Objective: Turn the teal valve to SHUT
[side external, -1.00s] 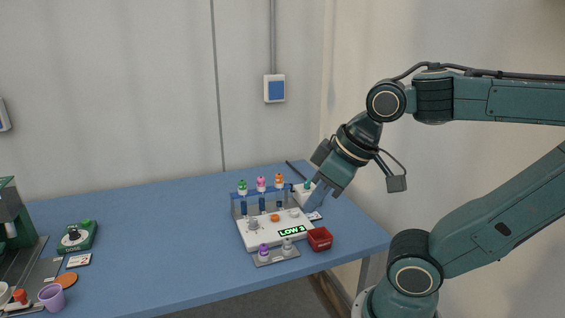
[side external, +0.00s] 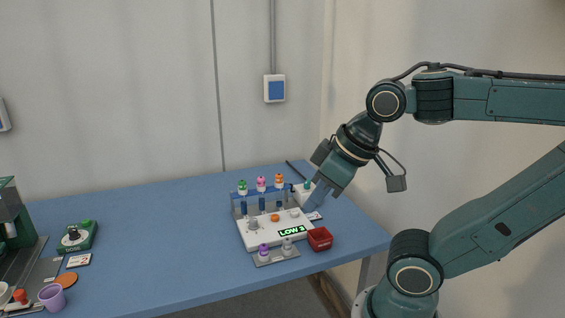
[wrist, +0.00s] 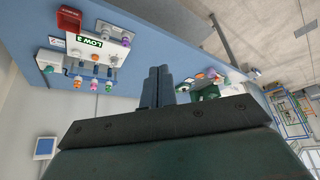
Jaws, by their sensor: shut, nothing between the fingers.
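A small teal knob on a white block, which looks like the teal valve (side external: 308,185), is at the right back of the white panel in the side view. It also shows at the far left in the wrist view (wrist: 48,70). A small label card (side external: 313,216) lies beside the block; its text and the valve's setting are too small to read. My gripper (side external: 318,198) is shut and empty, above the table and in front of part of the white block in the side view. In the wrist view its fingers (wrist: 158,86) are together, well apart from the teal knob.
A white panel (side external: 262,237) reading LOW 3 has capped vials in a rack, knobs and an orange button. A red bin (side external: 320,238) stands right of it. A green dial box (side external: 78,236) and a purple cup (side external: 52,297) are far left. The table's middle (side external: 160,240) is clear.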

